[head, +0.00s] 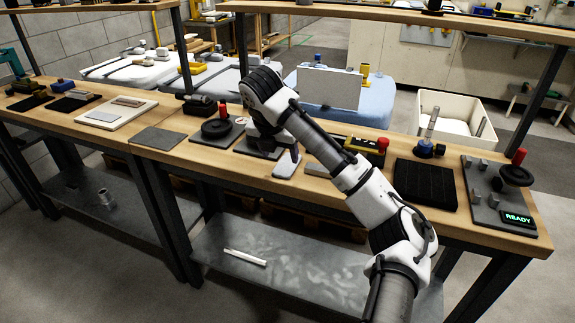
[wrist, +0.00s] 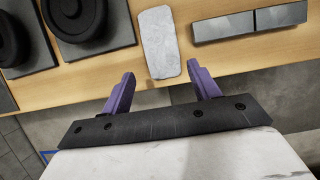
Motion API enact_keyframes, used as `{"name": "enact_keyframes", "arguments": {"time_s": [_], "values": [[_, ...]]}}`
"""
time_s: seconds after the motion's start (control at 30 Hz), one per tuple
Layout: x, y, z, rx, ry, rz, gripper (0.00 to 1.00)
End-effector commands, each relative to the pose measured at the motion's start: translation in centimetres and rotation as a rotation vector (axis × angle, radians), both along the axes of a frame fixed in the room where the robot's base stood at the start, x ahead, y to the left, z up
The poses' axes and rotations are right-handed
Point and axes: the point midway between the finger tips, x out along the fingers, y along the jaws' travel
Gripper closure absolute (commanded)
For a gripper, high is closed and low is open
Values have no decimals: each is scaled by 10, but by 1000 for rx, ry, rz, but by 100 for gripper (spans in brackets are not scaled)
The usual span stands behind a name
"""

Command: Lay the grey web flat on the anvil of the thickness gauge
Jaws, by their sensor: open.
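A flat, mottled light-grey piece, which looks like the grey web (wrist: 160,42), lies on the wooden bench top near its front edge. In the head view it is a pale patch (head: 286,168) below my gripper (head: 293,153). In the wrist view the two purple fingers of my gripper (wrist: 163,76) are apart and empty; the web's near end is close to the gap between their tips. I cannot tell for sure which fixture is the thickness gauge. Dark base plates with round black parts (wrist: 95,15) stand left of the web; one fixture has a black wheel (head: 217,128) and red knob.
Metal bars (wrist: 250,22) lie right of the web. Farther right are a black ribbed mat (head: 425,184) and a fixture with a lit READY display (head: 517,218). A dark flat mat (head: 158,138) lies to the left. An upper shelf (head: 400,18) runs above the bench.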

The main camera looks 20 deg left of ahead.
Motion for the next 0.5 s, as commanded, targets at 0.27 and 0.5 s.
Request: {"name": "enact_keyframes", "arguments": {"time_s": [0.27, 0.5], "values": [[20, -4, -33, 0, 2, -2, 39], [24, -4, -44, 0, -1, -1, 39]]}}
